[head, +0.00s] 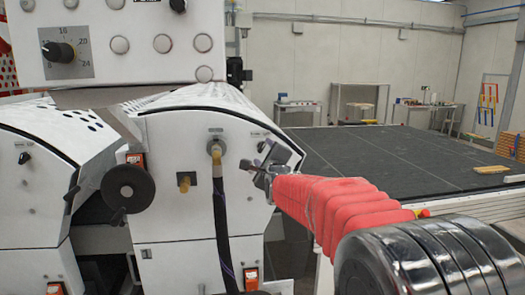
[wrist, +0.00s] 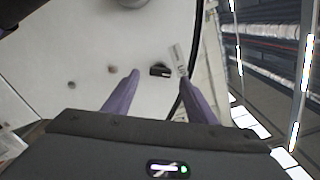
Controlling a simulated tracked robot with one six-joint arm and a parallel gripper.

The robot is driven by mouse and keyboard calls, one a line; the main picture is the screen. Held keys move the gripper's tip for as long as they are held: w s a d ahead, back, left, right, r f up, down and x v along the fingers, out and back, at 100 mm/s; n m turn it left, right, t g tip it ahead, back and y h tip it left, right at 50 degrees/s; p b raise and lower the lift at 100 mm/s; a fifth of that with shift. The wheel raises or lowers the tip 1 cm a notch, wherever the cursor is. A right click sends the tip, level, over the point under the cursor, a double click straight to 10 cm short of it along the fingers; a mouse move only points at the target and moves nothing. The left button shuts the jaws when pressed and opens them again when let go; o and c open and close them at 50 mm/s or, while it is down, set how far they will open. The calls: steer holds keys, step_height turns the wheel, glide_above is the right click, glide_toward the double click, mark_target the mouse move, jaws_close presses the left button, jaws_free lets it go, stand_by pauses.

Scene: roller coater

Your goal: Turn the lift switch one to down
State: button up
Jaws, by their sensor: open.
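A small black switch (wrist: 159,71) sits on the white machine panel, with a pale label (wrist: 177,58) beside it in the wrist view. My gripper (wrist: 160,76) is open, its two purple fingers on either side of the switch, apart from it as far as I can see. In the head view my gripper (head: 260,168) is at the upper right of the white panel (head: 160,220), and it largely hides the switch there. I cannot read the label or tell the switch's exact setting.
A similar black switch (head: 24,158) is on the left panel. A black handwheel (head: 128,188), a brass fitting (head: 184,182) and a dark hose (head: 222,215) stick out left of my gripper. A wide dark table (head: 385,155) lies to the right.

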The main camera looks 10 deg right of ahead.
mark_target(261, 148)
steer(key=shift+w, duration=2.35)
steer(key=shift+c, duration=0.4)
